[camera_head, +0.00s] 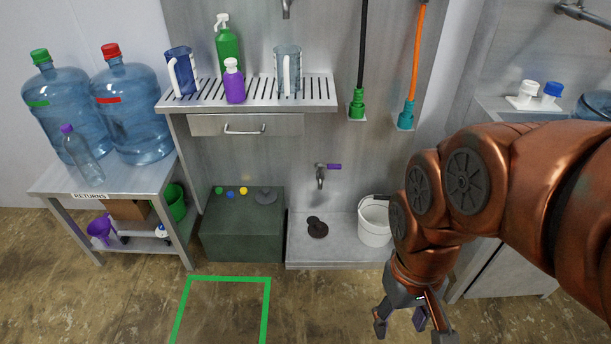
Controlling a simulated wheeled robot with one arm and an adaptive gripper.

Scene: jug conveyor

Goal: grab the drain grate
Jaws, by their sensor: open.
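A slotted metal shelf top (261,92) with dark slots, which looks like a drain grate, lies below the tap on the wall unit. A blue jug (181,72), a clear jug (287,70), a green spray bottle (227,48) and a purple bottle (233,82) stand on it. A dark round piece (317,228) lies on the low metal ledge; I cannot tell whether it is a drain cover. My gripper (413,332) is open and empty, pointing down at the bottom right, apart from both.
A white bucket (374,222) stands on the low metal ledge (340,255). A dark green box (242,235) bears coloured caps. A table (120,179) with large water bottles is left. Floor inside the green outline (229,278) is clear.

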